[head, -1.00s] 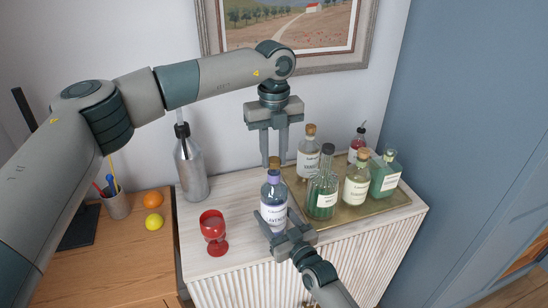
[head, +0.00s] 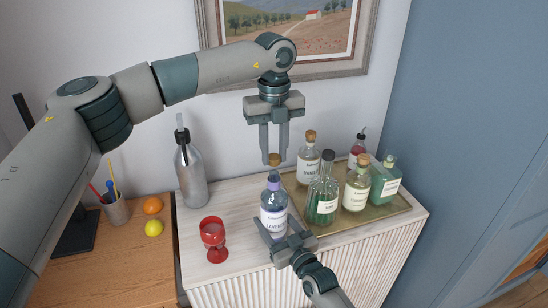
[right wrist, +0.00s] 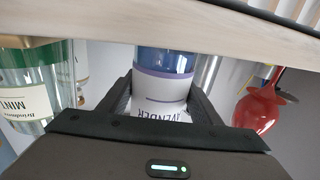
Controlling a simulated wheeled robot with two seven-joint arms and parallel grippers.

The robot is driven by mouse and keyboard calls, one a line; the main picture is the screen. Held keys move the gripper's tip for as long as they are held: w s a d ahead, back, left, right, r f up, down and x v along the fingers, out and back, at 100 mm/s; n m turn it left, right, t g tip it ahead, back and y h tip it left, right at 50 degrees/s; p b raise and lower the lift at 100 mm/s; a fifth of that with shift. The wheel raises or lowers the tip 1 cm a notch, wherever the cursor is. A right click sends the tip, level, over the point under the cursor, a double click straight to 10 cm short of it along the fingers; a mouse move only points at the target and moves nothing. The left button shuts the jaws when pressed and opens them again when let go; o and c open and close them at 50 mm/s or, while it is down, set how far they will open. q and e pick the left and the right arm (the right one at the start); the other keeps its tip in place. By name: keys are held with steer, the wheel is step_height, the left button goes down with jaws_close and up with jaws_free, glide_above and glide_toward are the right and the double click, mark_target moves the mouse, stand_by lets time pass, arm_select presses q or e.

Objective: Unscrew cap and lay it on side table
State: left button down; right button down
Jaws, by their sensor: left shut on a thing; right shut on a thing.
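The lavender bottle (head: 273,218), clear with a purple-blue neck and white label, stands upright on the white ribbed cabinet (head: 240,268). My right gripper (head: 280,232) is shut around its lower body from the front; the right wrist view shows the label (right wrist: 160,110) between the fingers. The brown cap (head: 274,159) is at the fingertips of my left gripper (head: 274,152), which points straight down, shut on it. The cap is directly over the neck, seemingly with a small gap. The wooden side table (head: 110,262) stands at the left.
A brass tray (head: 345,222) with several bottles is close on the right. A red goblet (head: 213,235) and a steel bottle (head: 190,172) stand left of the lavender bottle. The side table holds an orange (head: 153,205), a lemon (head: 154,228) and a pen cup (head: 116,209); its front is clear.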

arm_select(q)
steer(key=shift+r, duration=0.95)
arm_select(e)
steer(key=c, duration=0.5)
jaws_free()
steer(key=shift+s, duration=0.1)
arm_select(q)
step_height(320, 180, down, 3)
steer(key=b, duration=0.3)
arm_select(e)
steer(key=v, duration=1.2)
